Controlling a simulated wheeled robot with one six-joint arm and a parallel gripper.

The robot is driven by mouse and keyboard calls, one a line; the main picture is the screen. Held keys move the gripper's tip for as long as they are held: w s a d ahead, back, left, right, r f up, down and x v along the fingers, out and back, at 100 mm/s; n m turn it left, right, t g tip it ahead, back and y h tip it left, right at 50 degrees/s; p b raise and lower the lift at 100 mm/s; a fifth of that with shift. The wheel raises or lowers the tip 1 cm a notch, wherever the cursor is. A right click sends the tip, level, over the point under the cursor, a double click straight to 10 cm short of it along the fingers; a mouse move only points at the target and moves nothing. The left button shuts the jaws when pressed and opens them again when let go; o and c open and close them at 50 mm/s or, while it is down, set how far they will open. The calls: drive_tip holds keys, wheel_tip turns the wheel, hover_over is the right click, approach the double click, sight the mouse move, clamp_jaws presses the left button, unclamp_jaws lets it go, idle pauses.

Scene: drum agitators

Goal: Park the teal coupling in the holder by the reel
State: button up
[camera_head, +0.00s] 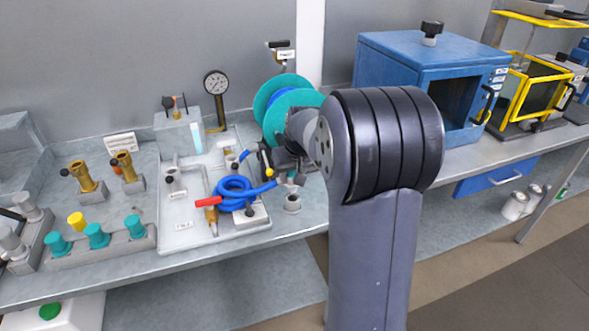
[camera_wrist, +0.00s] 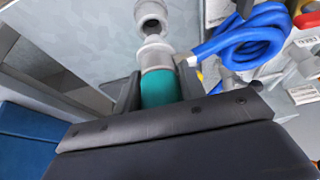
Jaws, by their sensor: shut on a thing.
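My gripper (camera_wrist: 160,88) is shut on the teal coupling (camera_wrist: 159,90), with one finger on each side of its teal body. The coupling's grey end (camera_wrist: 157,56) points away from my gripper, towards a grey round holder (camera_wrist: 151,14). In the head view, the holder (camera_head: 292,202) stands on the bench below the teal reel (camera_head: 272,118). My gripper (camera_head: 297,172) is just above it, partly hidden by my arm. The coupling's end is very close to the holder's top; I cannot tell whether they touch.
A coiled blue hose (camera_head: 236,192) with a red-handled valve (camera_head: 208,202) lies on a grey tray (camera_head: 180,240) left of the holder. Several teal caps (camera_head: 97,236) stand in a rack farther left. A blue oven (camera_head: 400,75) stands right of the reel.

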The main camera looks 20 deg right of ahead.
sight(292, 186)
drive_tip(key=shift+f, duration=0.5)
drive_tip(key=shift+f+b, duration=0.5)
idle(0.5)
drive_tip(key=shift+f+b, duration=0.75)
drive_tip(key=shift+f, duration=0.3)
drive_tip(key=shift+f, duration=0.35)
idle(0.4)
drive_tip(key=o, duration=1.3)
drive_tip(key=shift+c, duration=0.5)
wheel_tip(292, 186, up, 10)
drive_tip(key=p, duration=0.7)
